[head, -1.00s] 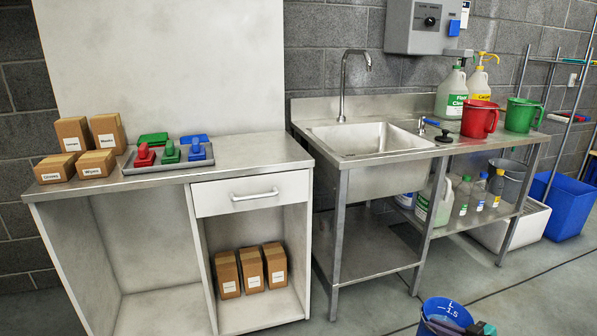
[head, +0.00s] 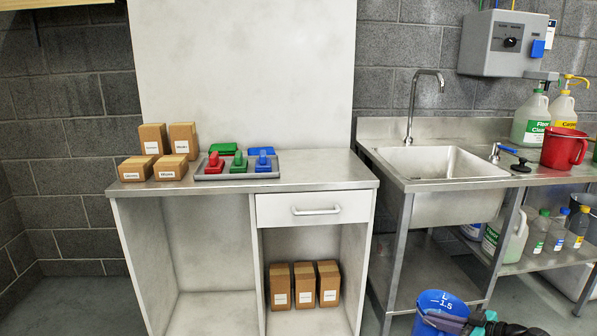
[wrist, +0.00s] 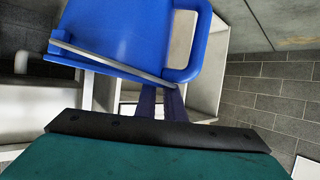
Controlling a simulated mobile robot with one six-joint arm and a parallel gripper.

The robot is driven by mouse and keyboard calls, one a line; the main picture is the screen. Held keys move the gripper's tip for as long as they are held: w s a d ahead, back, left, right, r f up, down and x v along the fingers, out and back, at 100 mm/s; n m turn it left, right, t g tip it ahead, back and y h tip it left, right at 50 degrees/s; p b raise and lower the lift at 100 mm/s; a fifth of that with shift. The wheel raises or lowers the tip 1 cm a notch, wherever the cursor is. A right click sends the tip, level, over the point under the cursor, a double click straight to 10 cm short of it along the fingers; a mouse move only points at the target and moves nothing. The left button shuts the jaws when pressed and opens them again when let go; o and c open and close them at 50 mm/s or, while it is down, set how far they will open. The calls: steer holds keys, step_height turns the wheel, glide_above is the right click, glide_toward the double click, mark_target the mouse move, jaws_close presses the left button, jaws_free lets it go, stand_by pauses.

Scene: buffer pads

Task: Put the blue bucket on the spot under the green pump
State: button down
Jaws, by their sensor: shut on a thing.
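The blue bucket (head: 439,304), with white marks near its rim, is at the bottom of the head view, in front of the sink. My gripper (head: 478,322), dark with a teal part, is shut on it. In the wrist view the bucket (wrist: 130,30) fills the top, with its handle at the right, and my gripper (wrist: 160,102) reaches to it. A jug with a green label (head: 530,119) has a greyish pump top. A yellow pump (head: 574,80) tops the jug beside it. The spot under the pumps is partly hidden by a red bucket (head: 564,149).
A steel sink (head: 440,163) stands right of a white cabinet (head: 315,208). Bottles (head: 558,230) stand on the shelf below the sink counter.

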steer(key=w+a+r+n+g+y, duration=0.1)
steer(key=w+a+r, duration=0.1)
steer(key=a+r, duration=0.35)
steer(key=w+a+r+n+g+y, duration=0.1)
steer(key=w+a+r, duration=0.15)
steer(key=a, duration=0.65)
steer(key=w+a+r+n+g+y, duration=0.1)
steer(key=a+r, duration=0.4)
steer(key=a, duration=0.3)
step_height(320, 180, up, 14)
steer(key=p, duration=2.2)
steer(key=shift+d+t+h+p, duration=0.25)
steer(key=shift+t+h+p, duration=0.05)
steer(key=shift+t, duration=0.1)
steer(key=shift+r, duration=0.15)
